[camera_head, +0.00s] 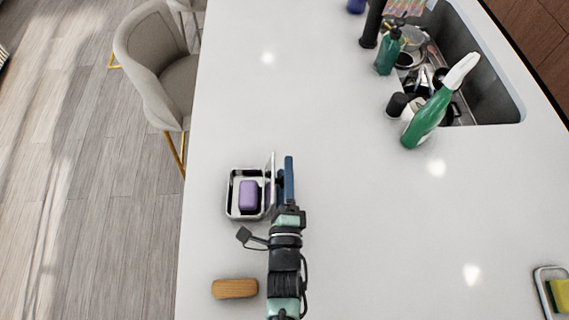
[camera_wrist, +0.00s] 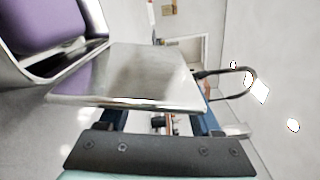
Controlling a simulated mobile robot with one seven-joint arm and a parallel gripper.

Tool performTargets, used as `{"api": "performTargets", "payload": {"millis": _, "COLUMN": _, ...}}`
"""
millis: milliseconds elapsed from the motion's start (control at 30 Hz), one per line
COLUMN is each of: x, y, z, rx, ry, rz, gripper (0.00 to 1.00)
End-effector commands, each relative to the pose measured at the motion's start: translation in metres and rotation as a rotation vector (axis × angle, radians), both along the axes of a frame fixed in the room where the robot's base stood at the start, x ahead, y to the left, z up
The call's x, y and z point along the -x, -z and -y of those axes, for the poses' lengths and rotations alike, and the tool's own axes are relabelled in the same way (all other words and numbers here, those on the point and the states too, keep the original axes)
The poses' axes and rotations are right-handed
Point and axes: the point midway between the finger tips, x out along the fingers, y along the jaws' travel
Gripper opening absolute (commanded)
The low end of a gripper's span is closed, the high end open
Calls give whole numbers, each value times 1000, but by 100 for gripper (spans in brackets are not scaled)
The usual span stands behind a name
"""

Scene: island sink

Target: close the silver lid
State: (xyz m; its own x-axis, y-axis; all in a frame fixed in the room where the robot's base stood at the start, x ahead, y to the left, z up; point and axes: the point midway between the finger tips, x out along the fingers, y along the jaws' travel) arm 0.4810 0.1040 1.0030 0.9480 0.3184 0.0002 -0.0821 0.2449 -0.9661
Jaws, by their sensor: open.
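The silver lid (camera_head: 271,181) stands up, roughly upright, along the right side of a small silver box (camera_head: 233,212). A purple block (camera_head: 249,195) lies inside the box and also shows in the wrist view (camera_wrist: 40,22). In the wrist view the lid (camera_wrist: 135,72) is a shiny flat plate across the front of my fingers, hiding part of them. My gripper (camera_head: 287,178) is just right of the lid, low over the counter. Its blue fingers are apart with nothing between them (camera_wrist: 160,122). I cannot tell whether they touch the lid.
A wooden block (camera_head: 235,289) lies near the counter's left edge, below the box. A green spray bottle (camera_head: 427,118), a green pump bottle (camera_head: 388,53) and a cluttered sink (camera_head: 490,75) are at upper right. A tray with a sponge (camera_head: 544,290) is at lower right. The middle counter is clear.

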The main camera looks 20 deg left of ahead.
Motion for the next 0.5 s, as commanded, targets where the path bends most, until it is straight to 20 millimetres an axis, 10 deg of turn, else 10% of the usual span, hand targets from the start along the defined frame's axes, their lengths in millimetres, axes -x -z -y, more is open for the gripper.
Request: {"api": "performTargets", "payload": {"millis": 500, "x": -15, "y": 0, "z": -5, "rx": 0, "ry": 0, "rz": -1, "gripper": 65}}
